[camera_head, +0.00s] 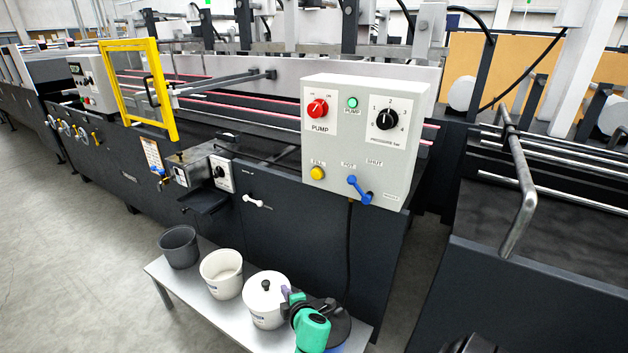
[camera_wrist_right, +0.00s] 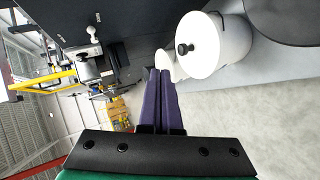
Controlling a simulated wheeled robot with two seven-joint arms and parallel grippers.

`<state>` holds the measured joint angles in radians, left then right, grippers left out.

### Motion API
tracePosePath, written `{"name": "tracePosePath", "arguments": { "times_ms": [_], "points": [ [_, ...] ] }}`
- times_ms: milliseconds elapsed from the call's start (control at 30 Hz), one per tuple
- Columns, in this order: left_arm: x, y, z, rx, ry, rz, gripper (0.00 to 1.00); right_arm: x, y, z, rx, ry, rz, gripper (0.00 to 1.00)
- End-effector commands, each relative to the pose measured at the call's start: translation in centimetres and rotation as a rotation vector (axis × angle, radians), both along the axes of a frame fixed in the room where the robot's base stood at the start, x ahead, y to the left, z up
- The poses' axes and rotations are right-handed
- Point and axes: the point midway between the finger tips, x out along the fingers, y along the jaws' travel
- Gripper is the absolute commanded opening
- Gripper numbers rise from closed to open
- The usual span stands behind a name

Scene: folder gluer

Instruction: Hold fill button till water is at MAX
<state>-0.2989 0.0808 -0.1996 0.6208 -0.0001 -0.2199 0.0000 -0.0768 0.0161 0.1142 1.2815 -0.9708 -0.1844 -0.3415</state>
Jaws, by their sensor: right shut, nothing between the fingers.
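The yellow fill button (camera_head: 317,173) sits at the lower left of the light grey control box (camera_head: 365,128), under a FILL label. Nothing touches the button. My right gripper (camera_head: 287,293) is low over the bench, beside the white lidded pot (camera_head: 266,300), well below the box. In the right wrist view its purple fingers (camera_wrist_right: 158,75) are together and empty, with the lidded pot (camera_wrist_right: 222,40) just right of the tips. The gap between fingers and pot cannot be judged. I see no water level or MAX mark. My left gripper is not in view.
The box also has a red pump knob (camera_head: 318,108), a green lamp (camera_head: 352,102), a black pressure dial (camera_head: 387,119) and a blue lever (camera_head: 359,188). A dark bucket (camera_head: 179,247) and an open white pot (camera_head: 221,274) stand on the bench (camera_head: 165,276). A black cable hangs below the box.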

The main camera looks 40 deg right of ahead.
Motion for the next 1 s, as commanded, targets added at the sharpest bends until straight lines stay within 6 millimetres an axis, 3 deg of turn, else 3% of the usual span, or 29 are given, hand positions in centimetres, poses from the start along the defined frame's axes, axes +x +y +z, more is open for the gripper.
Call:
{"name": "tracePosePath", "arguments": {
  "times_ms": [100,300,500,600,733,1000],
  "points": [
    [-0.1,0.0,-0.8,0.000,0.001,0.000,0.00,2.2,-1.3,5.2,-0.151,-0.087,0.016,0.00],
    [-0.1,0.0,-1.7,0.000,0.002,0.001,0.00,4.0,-3.6,14.7,-0.442,-0.211,0.008,0.00],
    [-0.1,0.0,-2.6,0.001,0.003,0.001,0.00,3.6,-5.4,23.9,-0.742,-0.297,-0.052,0.00],
    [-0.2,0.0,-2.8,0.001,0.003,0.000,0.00,3.0,-5.9,27.1,-0.853,-0.315,-0.085,0.00],
    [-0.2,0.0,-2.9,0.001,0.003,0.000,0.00,2.5,-6.2,29.0,-0.925,-0.320,-0.107,0.00],
    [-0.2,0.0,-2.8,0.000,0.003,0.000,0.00,2.4,-6.2,29.3,-0.930,-0.321,-0.109,0.00]
  ]
}}
